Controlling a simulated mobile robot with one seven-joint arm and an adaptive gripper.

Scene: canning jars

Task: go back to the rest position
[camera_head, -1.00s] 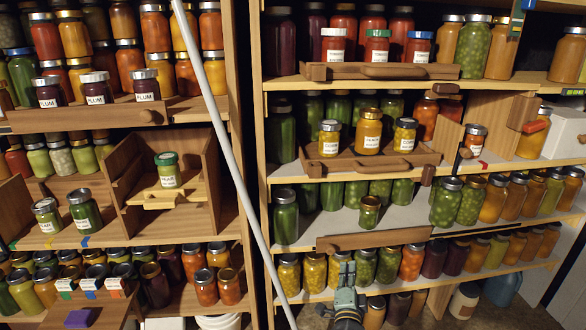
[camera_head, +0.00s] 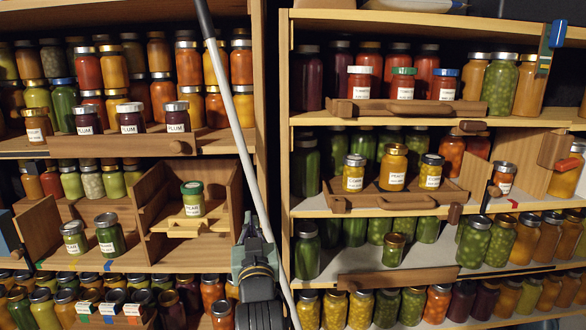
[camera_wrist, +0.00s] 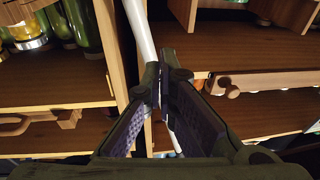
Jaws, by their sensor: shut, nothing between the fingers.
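My gripper (camera_head: 251,226) is in the lower middle of the head view, in front of the upright between the two shelf units. It is shut and empty. In the wrist view its two fingers (camera_wrist: 163,85) come together over the gap between the shelves. No jar is between them. The nearest labelled jars are apart from it, including the green-lidded jar (camera_head: 192,198) on a small wooden stand to its left.
A long pale pole (camera_head: 243,130) leans across the gap, very close to the gripper in the picture; I cannot tell whether they touch. Jars crowd the shelves on both sides. A wooden tray (camera_head: 345,195) sticks out on the right unit.

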